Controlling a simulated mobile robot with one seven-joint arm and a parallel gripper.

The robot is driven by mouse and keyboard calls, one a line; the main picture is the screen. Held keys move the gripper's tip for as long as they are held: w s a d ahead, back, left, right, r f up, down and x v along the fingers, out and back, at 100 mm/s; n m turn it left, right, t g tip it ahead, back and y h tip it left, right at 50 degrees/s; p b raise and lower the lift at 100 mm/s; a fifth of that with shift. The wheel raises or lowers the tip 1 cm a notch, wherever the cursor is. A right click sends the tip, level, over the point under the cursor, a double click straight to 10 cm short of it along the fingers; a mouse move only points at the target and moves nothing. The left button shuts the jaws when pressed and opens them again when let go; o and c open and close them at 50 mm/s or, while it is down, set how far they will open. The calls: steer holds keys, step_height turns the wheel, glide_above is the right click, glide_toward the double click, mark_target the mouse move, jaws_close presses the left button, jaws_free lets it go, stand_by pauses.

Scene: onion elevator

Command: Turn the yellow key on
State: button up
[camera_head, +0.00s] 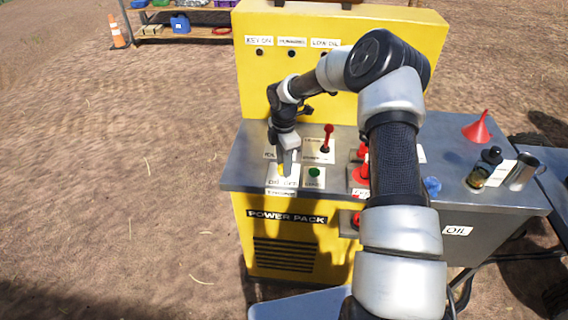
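The yellow key (282,171) shows as a small patch of yellow on a white labelled plate at the left front of the grey panel top. My gripper (287,168) points down right at the key and covers most of it. I cannot tell whether its fingers touch the key or are closed around it. The key's angle is hidden.
A green button (314,172) sits just right of the key. A red-knobbed lever (327,140) stands behind it. Red controls (362,172) are partly behind my arm. A red funnel (478,130), a dark bottle (480,174) and a metal cup (522,172) stand at the right.

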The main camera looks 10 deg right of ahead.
steer(key=shift+c, duration=0.2)
jaws_close()
steer(key=shift+m, duration=0.3)
steer(key=m+b, duration=0.2)
steer(key=m, duration=0.3)
steer(key=m+b, duration=0.2)
steer(key=m, duration=0.4)
steer(key=shift+m, duration=0.3)
stand_by(0.5)
steer(key=shift+o, duration=0.2)
jaws_free()
